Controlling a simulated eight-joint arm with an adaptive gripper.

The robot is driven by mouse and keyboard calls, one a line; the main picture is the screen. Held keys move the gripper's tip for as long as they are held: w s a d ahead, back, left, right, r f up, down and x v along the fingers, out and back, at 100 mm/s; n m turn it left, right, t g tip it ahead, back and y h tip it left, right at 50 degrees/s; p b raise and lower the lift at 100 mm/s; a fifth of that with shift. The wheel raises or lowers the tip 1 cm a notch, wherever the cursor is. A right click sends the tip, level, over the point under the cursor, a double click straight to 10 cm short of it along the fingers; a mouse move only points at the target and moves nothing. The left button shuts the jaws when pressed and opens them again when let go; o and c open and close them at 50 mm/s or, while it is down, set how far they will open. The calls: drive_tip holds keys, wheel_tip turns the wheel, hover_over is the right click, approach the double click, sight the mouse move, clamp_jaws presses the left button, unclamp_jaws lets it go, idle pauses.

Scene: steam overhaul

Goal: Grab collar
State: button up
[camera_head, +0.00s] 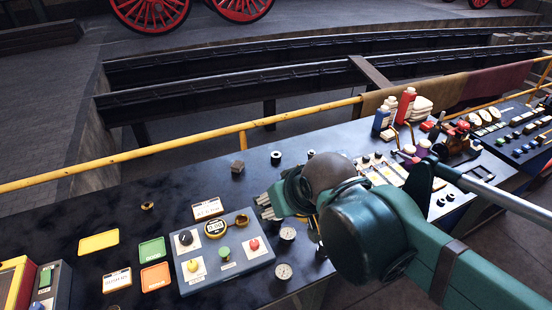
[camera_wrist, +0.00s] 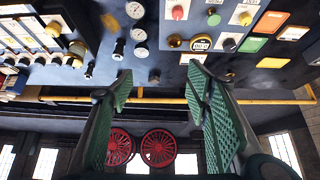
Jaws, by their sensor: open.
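A small brass ring (camera_head: 147,206), which looks like the collar, lies on the dark bench left of the grey control box. A small dark spot in the wrist view (camera_wrist: 230,76) may be the same ring, but I cannot tell. My gripper (camera_head: 265,205) is over the bench beside the right side of the control box, well to the right of the ring. In the wrist view my gripper (camera_wrist: 161,83) has its two green ribbed fingers spread wide with nothing between them. The arm hides part of the bench to its right.
The control box (camera_head: 225,254) carries coloured buttons, with gauges (camera_head: 284,271) beside it. A dark nut-like block (camera_head: 238,167) and a dark round fitting (camera_head: 275,158) stand behind it. A yellow rail (camera_head: 180,143) runs along the back. Bottles (camera_head: 406,104) stand at right.

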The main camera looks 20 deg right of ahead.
drive_tip(key=shift+w, duration=0.1)
drive_tip(key=w, duration=0.1)
drive_tip(key=m+g+h+b, duration=0.1)
drive_tip(key=m+g+h, duration=0.35)
drive_tip(key=m, duration=0.85)
hover_over(272, 157)
wheel_tip(272, 157, down, 22)
drive_tip(key=f, duration=0.1)
drive_tip(key=shift+s+a+r+m+g+y, duration=0.2)
drive_tip(key=shift+a+r+m+g+y, duration=0.15)
drive_tip(key=shift+g, duration=0.2)
drive_tip(key=shift+f, duration=0.15)
drive_tip(key=shift+x, duration=1.25)
